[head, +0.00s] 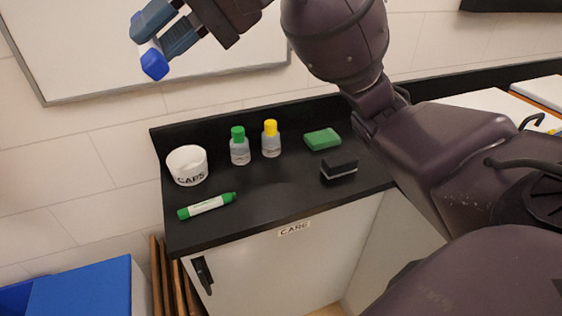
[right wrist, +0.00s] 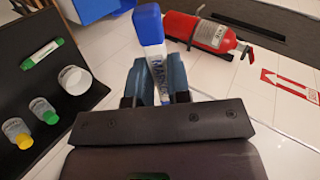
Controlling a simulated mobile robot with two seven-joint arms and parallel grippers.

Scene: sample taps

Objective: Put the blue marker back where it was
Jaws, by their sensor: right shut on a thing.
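The blue marker, white with a blue cap, is held in my right gripper (head: 165,36). Its blue cap (head: 154,64) points down in the head view, in front of the whiteboard (head: 90,60). In the right wrist view the marker (right wrist: 152,50) stands between the two blue-grey fingers of the gripper (right wrist: 156,82), with its cap sticking out beyond them and lettering on its white body. The gripper is shut on it, high above and left of the black counter (head: 270,205). My left gripper is not in view.
On the counter are a green marker (head: 207,206), a white cup labelled CAPS (head: 187,166), a green-capped bottle (head: 239,147), a yellow-capped bottle (head: 271,139), a green sponge (head: 322,139) and a black eraser (head: 339,171). A red extinguisher (right wrist: 205,32) lies beyond the gripper. A blue bin (head: 85,288) stands lower left.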

